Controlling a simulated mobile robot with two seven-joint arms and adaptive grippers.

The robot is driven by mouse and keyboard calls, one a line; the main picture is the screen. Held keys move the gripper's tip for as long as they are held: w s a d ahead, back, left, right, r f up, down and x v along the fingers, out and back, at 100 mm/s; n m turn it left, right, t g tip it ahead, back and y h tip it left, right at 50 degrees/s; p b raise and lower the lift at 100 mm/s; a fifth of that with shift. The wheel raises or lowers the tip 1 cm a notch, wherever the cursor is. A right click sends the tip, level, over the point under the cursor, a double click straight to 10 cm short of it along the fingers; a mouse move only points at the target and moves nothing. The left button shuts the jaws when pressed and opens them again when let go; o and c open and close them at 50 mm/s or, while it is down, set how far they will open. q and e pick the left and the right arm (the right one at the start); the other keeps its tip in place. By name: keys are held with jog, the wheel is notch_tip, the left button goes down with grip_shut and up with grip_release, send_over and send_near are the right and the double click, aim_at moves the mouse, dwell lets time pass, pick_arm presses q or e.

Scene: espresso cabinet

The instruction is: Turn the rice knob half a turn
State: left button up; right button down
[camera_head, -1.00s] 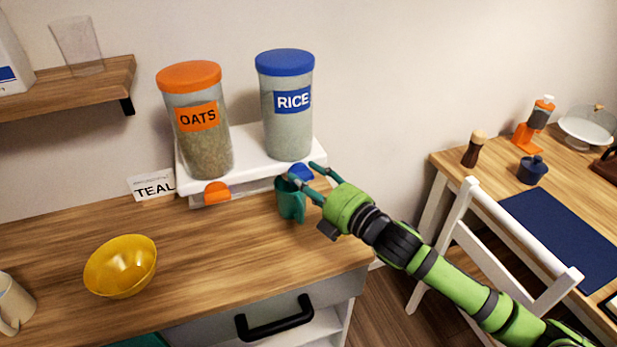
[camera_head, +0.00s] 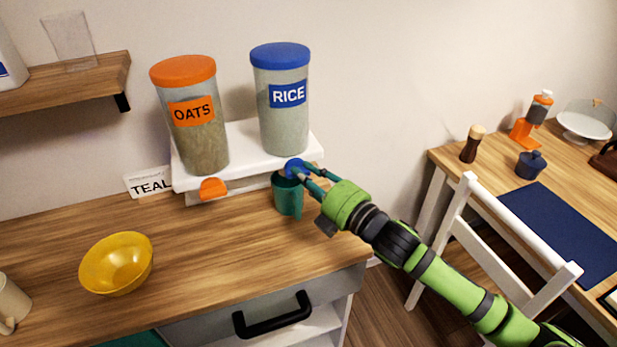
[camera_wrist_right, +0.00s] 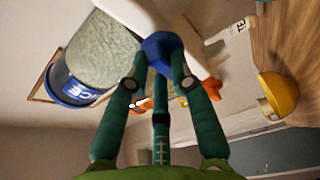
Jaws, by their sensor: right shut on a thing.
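The blue rice knob (camera_head: 294,168) is on the front of the white dispenser base, below the clear rice container (camera_head: 284,115) with its blue lid and RICE label. My right gripper (camera_head: 299,172) is shut on the knob. In the right wrist view the fingers (camera_wrist_right: 158,75) close around the blue knob (camera_wrist_right: 162,50), partly hiding it. A teal cup (camera_head: 287,196) stands just below the knob, partly behind the fingers. My left gripper is in neither view.
The oats container (camera_head: 198,140) stands left of the rice one, with an orange knob (camera_head: 212,188). A TEAL card (camera_head: 148,183) and a yellow bowl (camera_head: 117,263) are on the counter (camera_head: 200,245). A white chair (camera_head: 465,230) stands at right by a second table.

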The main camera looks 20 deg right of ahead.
jog(key=shift+a+f+m+t+h+b, duration=0.3)
jog(key=shift+m+t+h, duration=0.8)
jog(key=shift+m, duration=2.55)
jog(key=shift+r+m+t+h+b, duration=0.2)
jog(key=shift+m+t+h+b, duration=0.85)
jog(key=shift+m, duration=2.65)
jog(key=shift+a+f+m+t+h+p, duration=0.15)
jog(key=shift+m+t+h, duration=0.5)
jog(key=shift+m+h, duration=2)
jog(key=m+y, duration=0.2)
jog(key=shift+m, duration=0.3)
jog(key=c, duration=1.1)
grip_release()
jog(key=shift+s+r, duration=0.1)
jog(key=shift+o, duration=0.2)
jog(key=shift+f, duration=0.35)
